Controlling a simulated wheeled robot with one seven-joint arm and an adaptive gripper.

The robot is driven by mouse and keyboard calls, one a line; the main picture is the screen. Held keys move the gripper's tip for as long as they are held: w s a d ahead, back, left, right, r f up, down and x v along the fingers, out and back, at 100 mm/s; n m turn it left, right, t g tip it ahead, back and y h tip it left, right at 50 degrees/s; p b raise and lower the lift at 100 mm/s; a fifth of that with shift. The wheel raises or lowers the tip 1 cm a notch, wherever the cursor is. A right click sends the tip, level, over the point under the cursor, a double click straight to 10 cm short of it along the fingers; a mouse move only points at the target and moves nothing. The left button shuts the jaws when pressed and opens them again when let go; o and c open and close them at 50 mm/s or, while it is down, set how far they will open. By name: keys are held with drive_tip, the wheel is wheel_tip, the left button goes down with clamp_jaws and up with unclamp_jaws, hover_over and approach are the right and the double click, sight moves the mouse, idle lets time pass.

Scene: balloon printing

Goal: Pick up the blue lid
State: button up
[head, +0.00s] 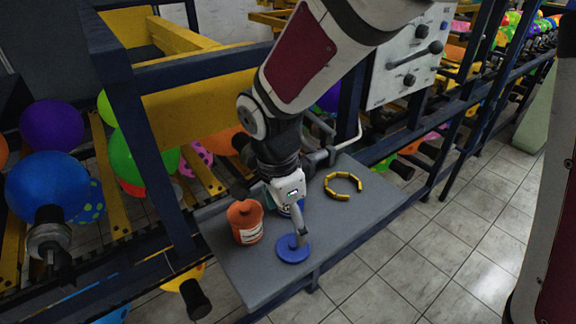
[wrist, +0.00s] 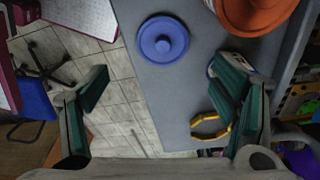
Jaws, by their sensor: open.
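The blue lid (head: 293,248) is a round disc with a small raised knob, lying flat near the front edge of the grey table. In the wrist view the lid (wrist: 163,39) shows whole at upper centre, beyond the fingertips. My gripper (head: 294,222) points down over the table at the lid's back side; one finger overlaps the lid in the head view. In the wrist view my gripper (wrist: 158,85) has its fingers wide apart with nothing between them. I cannot tell how high the fingertips are above the lid.
An orange bottle (head: 245,222) with a white label stands left of the lid on the grey table (head: 330,222). A yellow segmented ring (head: 343,186) lies at right. A bluish object is mostly hidden behind my gripper. Blue rack frames and balloons stand behind.

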sight(293, 244)
drive_tip(key=f, duration=0.6)
drive_tip(key=d+f, duration=0.1)
drive_tip(key=f, duration=0.1)
drive_tip(key=shift+w+f+p, duration=0.35)
drive_tip(key=shift+f+p, duration=0.05)
drive_tip(key=shift+c, duration=0.2)
drive_tip(key=c, duration=0.6)
